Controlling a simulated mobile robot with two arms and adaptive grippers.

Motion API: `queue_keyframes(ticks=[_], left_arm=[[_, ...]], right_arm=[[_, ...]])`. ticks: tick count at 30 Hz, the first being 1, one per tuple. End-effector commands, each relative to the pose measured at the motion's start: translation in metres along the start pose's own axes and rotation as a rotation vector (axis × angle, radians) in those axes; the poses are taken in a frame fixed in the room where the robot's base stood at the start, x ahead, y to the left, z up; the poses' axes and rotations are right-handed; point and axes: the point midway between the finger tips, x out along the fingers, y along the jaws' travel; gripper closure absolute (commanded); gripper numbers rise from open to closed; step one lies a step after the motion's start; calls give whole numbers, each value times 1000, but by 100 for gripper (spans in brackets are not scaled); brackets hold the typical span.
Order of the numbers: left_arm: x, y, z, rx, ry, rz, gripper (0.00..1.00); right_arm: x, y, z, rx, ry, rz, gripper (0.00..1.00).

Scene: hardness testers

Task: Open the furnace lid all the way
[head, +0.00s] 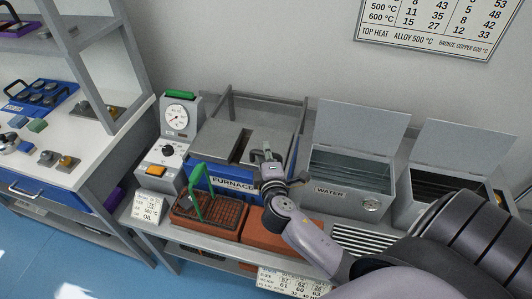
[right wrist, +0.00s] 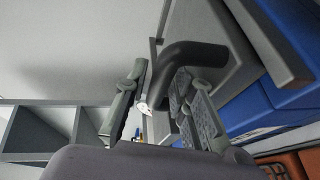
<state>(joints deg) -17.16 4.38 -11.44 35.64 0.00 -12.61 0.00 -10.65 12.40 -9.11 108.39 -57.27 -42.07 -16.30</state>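The furnace (head: 233,183) is a blue and grey box at the back of the bench, labelled FURNACE. Its grey lid (head: 217,143) lies about flat on top, with a dark gap between two slabs. My right gripper (head: 267,153) is over the furnace's front right part and hides some of it. In the right wrist view, a dark bent handle (right wrist: 195,52) reaches down by the two fingers of my right gripper (right wrist: 162,75). The fingers are apart, and I cannot tell whether they touch the handle. My left gripper is not in view.
A control unit with a dial (head: 177,117) stands left of the furnace. A brown tray with a green handle (head: 196,196) and red-brown blocks lie in front. An open-lidded water tank (head: 345,190) and another open box (head: 440,180) stand to the right.

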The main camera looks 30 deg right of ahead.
Motion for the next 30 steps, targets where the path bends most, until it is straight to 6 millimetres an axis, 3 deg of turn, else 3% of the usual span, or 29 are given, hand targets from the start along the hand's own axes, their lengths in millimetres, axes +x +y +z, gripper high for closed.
queue_keyframes(ticks=[3, 13, 30], left_arm=[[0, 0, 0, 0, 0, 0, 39], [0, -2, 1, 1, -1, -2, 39], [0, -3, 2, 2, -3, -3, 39]], right_arm=[[0, 0, 0, 0, 0, 0, 78], [-1, 0, 0, 0, 0, 0, 100], [-1, -1, 0, 1, 1, -2, 100]])
